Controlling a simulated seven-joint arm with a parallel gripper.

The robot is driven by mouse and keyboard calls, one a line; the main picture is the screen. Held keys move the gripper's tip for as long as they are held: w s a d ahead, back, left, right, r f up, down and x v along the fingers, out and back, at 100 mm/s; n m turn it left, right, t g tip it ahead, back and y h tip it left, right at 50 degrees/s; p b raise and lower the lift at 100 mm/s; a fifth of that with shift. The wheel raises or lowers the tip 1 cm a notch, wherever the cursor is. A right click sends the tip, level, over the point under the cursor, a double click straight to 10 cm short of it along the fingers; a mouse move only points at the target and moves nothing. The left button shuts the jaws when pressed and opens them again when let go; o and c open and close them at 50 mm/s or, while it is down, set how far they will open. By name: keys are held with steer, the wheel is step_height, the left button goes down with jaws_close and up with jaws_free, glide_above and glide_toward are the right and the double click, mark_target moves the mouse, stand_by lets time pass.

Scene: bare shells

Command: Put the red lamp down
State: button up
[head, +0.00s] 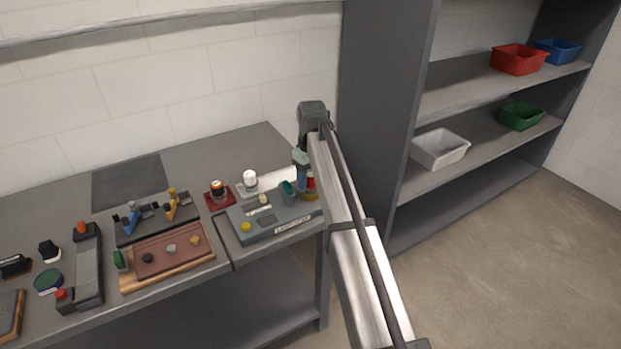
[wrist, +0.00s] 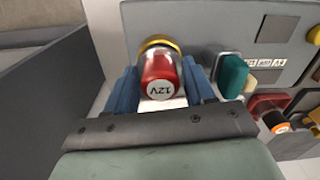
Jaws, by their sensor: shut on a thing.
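The red lamp (wrist: 160,72) has a clear red body, a white end marked 12V and a brass-coloured ring. My gripper (wrist: 160,85) is shut on it, with a blue finger on each side. In the head view the red lamp (head: 311,182) shows at the right end of the grey labelled panel (head: 284,231), below my gripper (head: 303,168). I cannot tell whether the lamp touches the panel or is held just above it.
A teal block (head: 288,190) stands on the panel close to the lamp. An orange-topped piece on a red base (head: 217,192) and a white knob (head: 249,178) sit nearby. The bench (head: 220,151) is clear at the back. A grey shelf unit (head: 385,120) stands close on the right.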

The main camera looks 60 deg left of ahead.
mark_target(311, 174)
steer(key=shift+f, duration=0.3)
steer(key=o, duration=1)
steer(key=shift+o, duration=0.2)
step_height(311, 174, up, 13)
steer(key=shift+f, duration=0.2)
steer(key=shift+w, duration=0.1)
